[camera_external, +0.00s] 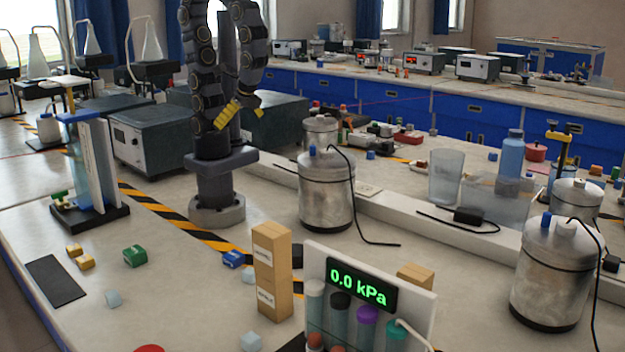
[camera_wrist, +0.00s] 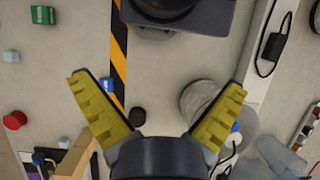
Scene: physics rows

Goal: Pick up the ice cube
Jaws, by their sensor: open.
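Several small pale-blue cubes that look like ice lie on the bench in the external view. One cube (camera_external: 113,299) is at front left, one (camera_external: 248,275) is beside the wooden block, and one (camera_external: 251,341) is at the bottom edge. I cannot tell which one is meant. The wrist view shows a pale cube (camera_wrist: 11,56) at far left and another (camera_wrist: 64,142) at lower left. My gripper (camera_external: 242,113) is raised above the bench, well apart from the cubes. In the wrist view my gripper (camera_wrist: 158,85) has its yellow fingers spread wide with nothing between them.
A tall wooden block (camera_external: 271,272) and a pressure display (camera_external: 358,285) with tubes stand at the front. A metal canister (camera_external: 326,195) stands right of my base. Green (camera_external: 135,256), blue (camera_external: 232,259) and yellow (camera_external: 80,258) blocks lie around. The front-left bench has free room.

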